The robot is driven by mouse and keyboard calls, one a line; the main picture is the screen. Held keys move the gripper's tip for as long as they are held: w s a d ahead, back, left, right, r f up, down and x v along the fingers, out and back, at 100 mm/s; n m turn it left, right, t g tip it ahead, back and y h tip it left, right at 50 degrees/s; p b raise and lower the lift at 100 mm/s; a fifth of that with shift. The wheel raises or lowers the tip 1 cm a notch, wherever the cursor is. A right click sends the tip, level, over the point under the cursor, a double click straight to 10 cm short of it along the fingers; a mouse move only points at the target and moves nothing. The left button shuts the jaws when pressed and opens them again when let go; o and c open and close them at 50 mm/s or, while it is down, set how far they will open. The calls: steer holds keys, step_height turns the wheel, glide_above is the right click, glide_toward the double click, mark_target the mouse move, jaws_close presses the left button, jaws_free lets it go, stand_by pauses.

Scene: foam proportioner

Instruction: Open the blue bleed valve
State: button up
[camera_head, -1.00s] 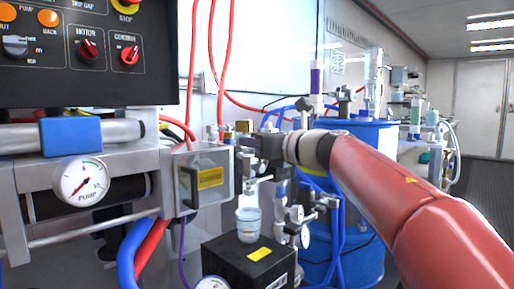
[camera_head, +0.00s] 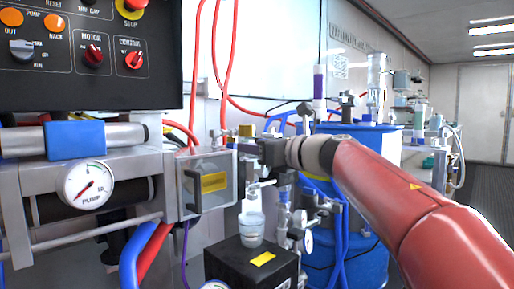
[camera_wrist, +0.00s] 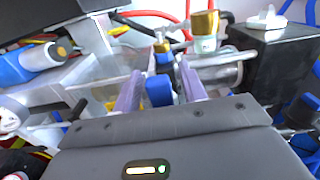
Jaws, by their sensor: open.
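A blue block-shaped handle (camera_wrist: 158,91), likely the bleed valve's, stands between the two fingers of my gripper (camera_wrist: 160,92) in the wrist view. The purple-grey fingers are apart, one on each side of it. I cannot tell whether either finger touches it. In the head view my gripper (camera_head: 264,152) is at the right of the clear box, above a white valve and a cup. The blue handle is not clearly visible there.
A clear box with a yellow label (camera_head: 214,182) stands left of my gripper. A clear cup (camera_head: 251,228) sits on a black box (camera_head: 250,262) below. A blue drum (camera_head: 372,150) stands behind my arm. Red and blue hoses run close by.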

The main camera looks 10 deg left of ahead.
steer(key=shift+d, duration=0.1)
steer(key=v, duration=0.7)
steer(key=shift+s+d+b, duration=0.25)
steer(key=shift+b, duration=0.05)
